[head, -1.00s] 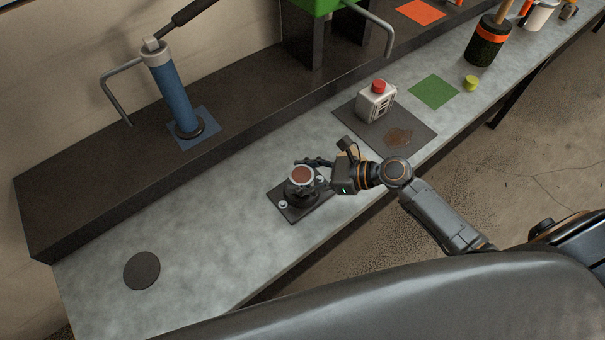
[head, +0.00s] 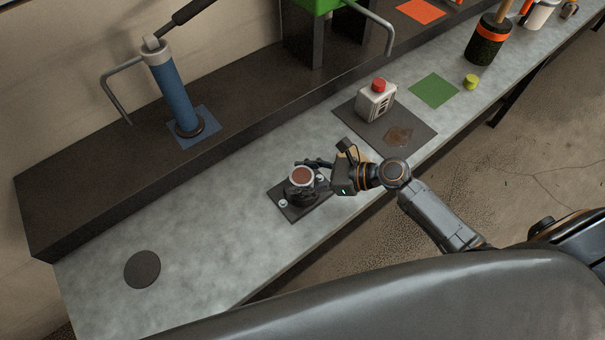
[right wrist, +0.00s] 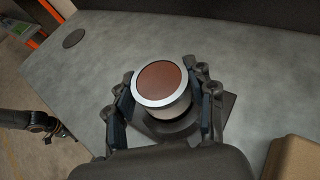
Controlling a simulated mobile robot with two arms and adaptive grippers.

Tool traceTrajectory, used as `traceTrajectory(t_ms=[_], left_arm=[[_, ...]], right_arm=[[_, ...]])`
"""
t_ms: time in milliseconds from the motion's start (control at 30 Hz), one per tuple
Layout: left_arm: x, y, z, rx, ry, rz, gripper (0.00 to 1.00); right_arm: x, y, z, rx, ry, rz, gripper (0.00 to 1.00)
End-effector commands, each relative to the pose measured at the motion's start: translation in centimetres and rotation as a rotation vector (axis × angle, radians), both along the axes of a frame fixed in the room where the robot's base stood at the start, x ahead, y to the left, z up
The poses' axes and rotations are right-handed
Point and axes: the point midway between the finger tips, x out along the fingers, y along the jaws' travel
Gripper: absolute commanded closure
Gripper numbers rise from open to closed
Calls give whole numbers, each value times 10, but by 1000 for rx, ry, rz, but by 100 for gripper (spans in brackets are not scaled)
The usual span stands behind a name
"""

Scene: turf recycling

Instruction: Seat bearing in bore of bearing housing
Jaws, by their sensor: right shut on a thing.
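The bearing (head: 302,175) is a pale metal ring-edged cylinder with a reddish-brown top face. My right gripper (head: 313,173) is shut on its sides, and the right wrist view shows the bearing (right wrist: 162,84) upright between the two fingers (right wrist: 165,100). The dark bearing housing (head: 291,210) is a base plate with light bolts, directly under the bearing on the bench. The bore is hidden by the bearing, so I cannot tell whether the bearing has entered it. What seems to be my left gripper (right wrist: 48,126) shows small at the left of the right wrist view, its fingers unclear.
A blue upright cylinder tool (head: 171,91) stands on the raised back shelf (head: 90,188). A dark disc (head: 142,270) lies at front left. The bench between is clear.

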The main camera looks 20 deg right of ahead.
Motion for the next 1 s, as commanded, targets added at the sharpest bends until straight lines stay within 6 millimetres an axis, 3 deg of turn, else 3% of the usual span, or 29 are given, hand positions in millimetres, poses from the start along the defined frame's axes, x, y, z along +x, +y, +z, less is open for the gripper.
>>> traceTrajectory(t_ms=[1000], left_arm=[[0, 0, 10, 0, 0, 1, 29]], right_arm=[[1, 0, 3, 3, -3, -1, 90]])
